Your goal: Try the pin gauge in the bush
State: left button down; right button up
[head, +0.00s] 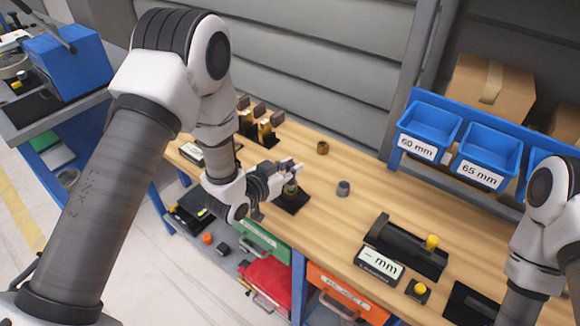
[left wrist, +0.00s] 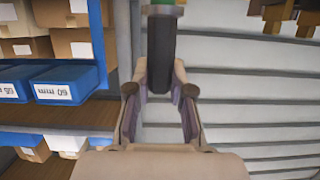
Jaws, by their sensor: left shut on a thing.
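My left gripper (head: 290,172) is shut on the pin gauge, low over a small black base (head: 290,204) on the bench. In the left wrist view the gauge shows as a dark bar (left wrist: 162,50) with a green part at its top, between the two fingers (left wrist: 160,95). A greenish and brassy part shows just under the fingers in the head view; whether the pin is in a bush there is hidden. A brown bush-like ring (head: 322,147) and a grey one (head: 343,188) stand apart on the bench. My right gripper is out of view.
A black device with a yellow knob (head: 432,241) and a "– mm" display (head: 380,265) stand to the right. Blue bins (head: 430,122) marked 60 mm and 65 mm are behind. Several brass pieces on dark stands (head: 265,130) are at the back left. The bench (head: 345,222) between is mostly clear.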

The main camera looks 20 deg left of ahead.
pick_arm(q)
jog(key=shift+f+b, duration=0.85)
jog(key=shift+f, duration=0.15)
dwell(0.8)
dwell(0.5)
jog(key=c, duration=1)
grip_release()
jog(key=shift+o, duration=0.2)
jog(key=v, duration=1.2)
jog(key=s+f+g+y, duration=0.1)
jog(key=s+f+g, duration=0.4)
jog(key=f, duration=0.5)
jog(key=s+f+g+y, duration=0.1)
jog(key=s+f+g, duration=0.1)
jog(key=s+f, duration=0.6)
jog(key=s+a+f+n+g+y, duration=0.3)
jog(key=s+f+g, duration=0.3)
jog(key=s, duration=0.5)
jog(key=shift+a+f+n+g, duration=0.25)
jog(key=shift+f+n+g, duration=0.15)
jog(key=shift+f+n, duration=0.25)
